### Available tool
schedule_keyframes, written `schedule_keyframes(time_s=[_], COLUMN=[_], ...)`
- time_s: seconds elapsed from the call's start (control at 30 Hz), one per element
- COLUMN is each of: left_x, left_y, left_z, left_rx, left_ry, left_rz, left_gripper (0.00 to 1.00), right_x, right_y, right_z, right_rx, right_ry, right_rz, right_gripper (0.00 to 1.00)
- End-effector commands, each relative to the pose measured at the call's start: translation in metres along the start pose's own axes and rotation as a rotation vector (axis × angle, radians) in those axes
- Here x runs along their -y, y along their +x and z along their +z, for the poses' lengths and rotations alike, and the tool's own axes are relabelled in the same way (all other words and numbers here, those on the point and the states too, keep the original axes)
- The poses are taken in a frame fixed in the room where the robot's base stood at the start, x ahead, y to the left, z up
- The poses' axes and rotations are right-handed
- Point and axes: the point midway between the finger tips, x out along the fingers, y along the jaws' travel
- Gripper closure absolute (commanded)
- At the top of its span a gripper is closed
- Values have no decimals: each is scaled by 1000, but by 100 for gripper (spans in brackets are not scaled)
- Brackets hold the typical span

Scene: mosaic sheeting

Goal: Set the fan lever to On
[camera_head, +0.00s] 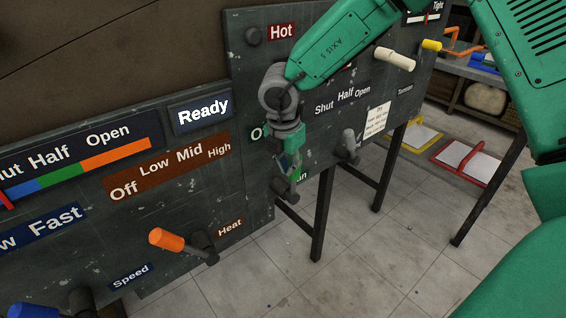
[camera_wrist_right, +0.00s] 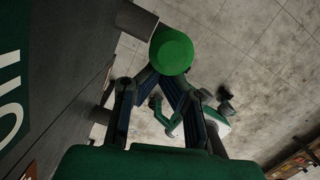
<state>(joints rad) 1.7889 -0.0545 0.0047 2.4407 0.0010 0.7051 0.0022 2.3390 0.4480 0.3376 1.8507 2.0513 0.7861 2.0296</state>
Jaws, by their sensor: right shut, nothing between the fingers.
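The fan lever is mostly hidden by my right gripper (camera_head: 289,168) in the head view. Its dark mount (camera_head: 284,189) shows on the panel below the fingers, beside a partly covered green label ending in "an" (camera_head: 301,175). In the right wrist view, the lever's round green knob (camera_wrist_right: 172,50) is at the fingertips of my right gripper (camera_wrist_right: 150,78). The fingers are shut with nothing held between them; I cannot tell whether they touch the knob. A green position label (camera_head: 257,132) shows only an "O"; the rest is covered. My left gripper is not in view.
The orange heat lever (camera_head: 166,239) sticks out at lower left, and a blue knob (camera_head: 33,310) is at the bottom-left corner. A grey lever (camera_head: 348,142) and a cream lever (camera_head: 395,59) stand to the right. A "Ready" display (camera_head: 203,114) is on the panel.

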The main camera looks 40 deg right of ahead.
Motion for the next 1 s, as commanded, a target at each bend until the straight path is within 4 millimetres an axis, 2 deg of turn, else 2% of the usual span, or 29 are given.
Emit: schedule_keyframes(time_s=[0.03, 0.1, 0.3, 0.6, 1.0], left_x=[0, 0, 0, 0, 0], left_y=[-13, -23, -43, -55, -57], left_z=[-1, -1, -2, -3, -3], left_rx=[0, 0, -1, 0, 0], left_ry=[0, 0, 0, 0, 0], left_rz=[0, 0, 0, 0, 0], left_gripper=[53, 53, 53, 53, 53], right_x=[2, 4, 7, 10, 12], right_y=[-5, -5, -2, 4, 7], right_z=[6, 12, 27, 41, 46], right_rx=[-31, -75, -98, -96, -94], right_ry=[10, 14, 8, 8, 8], right_rz=[6, 16, 24, 25, 26], right_gripper=[100, 100, 100, 100, 100])
